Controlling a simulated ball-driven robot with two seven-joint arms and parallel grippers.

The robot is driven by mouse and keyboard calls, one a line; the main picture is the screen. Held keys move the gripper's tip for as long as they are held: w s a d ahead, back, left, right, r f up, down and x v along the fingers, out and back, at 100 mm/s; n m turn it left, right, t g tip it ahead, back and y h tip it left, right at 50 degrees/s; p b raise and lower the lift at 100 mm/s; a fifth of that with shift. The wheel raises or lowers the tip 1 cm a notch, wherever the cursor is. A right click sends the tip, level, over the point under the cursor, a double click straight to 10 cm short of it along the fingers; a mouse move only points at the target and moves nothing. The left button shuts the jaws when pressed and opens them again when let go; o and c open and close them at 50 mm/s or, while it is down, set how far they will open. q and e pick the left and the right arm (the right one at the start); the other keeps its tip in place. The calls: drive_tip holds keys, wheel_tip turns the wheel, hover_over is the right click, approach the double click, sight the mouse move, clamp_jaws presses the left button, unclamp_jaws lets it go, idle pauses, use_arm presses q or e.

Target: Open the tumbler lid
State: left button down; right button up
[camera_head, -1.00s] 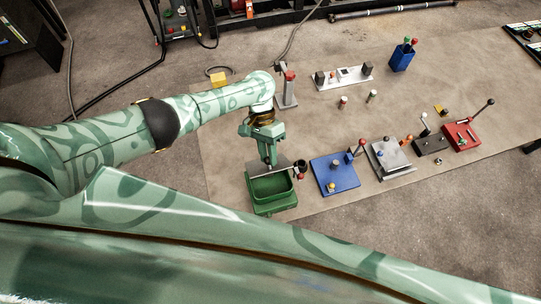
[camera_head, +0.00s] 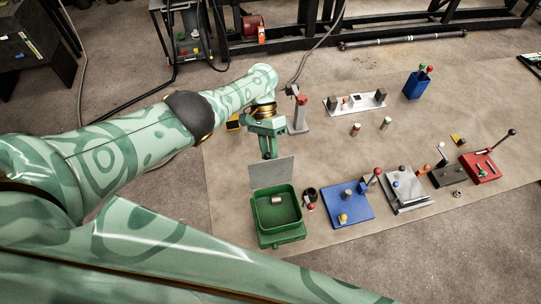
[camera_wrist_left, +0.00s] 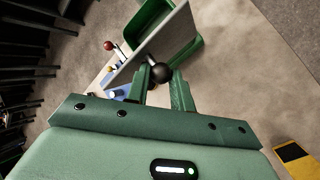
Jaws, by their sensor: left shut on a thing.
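The tumbler is a green open-topped box (camera_head: 278,238) with a flat grey lid (camera_head: 272,173) along its far side. The lid stands nearly upright and the box's inside shows, with a small pale piece (camera_head: 276,200) in it. My left gripper (camera_head: 268,150) is behind the top of the lid. In the left wrist view, its fingers (camera_wrist_left: 161,82) are shut on the round black knob (camera_wrist_left: 161,71) of the lid (camera_wrist_left: 152,45), and part of the green box (camera_wrist_left: 187,54) shows beyond. My right gripper is in no view.
A small dark cup with a red knob (camera_head: 310,196) and a blue plate fixture (camera_head: 346,206) stand just right of the tumbler. A grey stand with a red top (camera_head: 299,112) is close behind my left gripper. The mat's middle is largely clear.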

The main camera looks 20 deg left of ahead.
use_arm(q)
drive_tip(key=shift+w+a+f, duration=0.1)
drive_tip(key=shift+a+f, duration=0.4)
drive_tip(key=shift+f, duration=0.2)
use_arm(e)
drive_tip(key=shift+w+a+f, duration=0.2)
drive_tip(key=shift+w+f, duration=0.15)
use_arm(q)
drive_tip(key=c, duration=1.2)
unclamp_jaws()
drive_tip(key=shift+w+a, duration=0.1)
drive_tip(key=shift+a, duration=0.05)
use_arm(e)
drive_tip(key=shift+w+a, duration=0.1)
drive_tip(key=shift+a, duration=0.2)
use_arm(q)
drive_tip(key=shift+d, duration=0.2)
drive_tip(key=b+v, duration=0.9)
drive_tip(key=v, duration=0.7)
drive_tip(key=shift+w+r, duration=0.25)
drive_tip(key=shift+r, duration=0.1)
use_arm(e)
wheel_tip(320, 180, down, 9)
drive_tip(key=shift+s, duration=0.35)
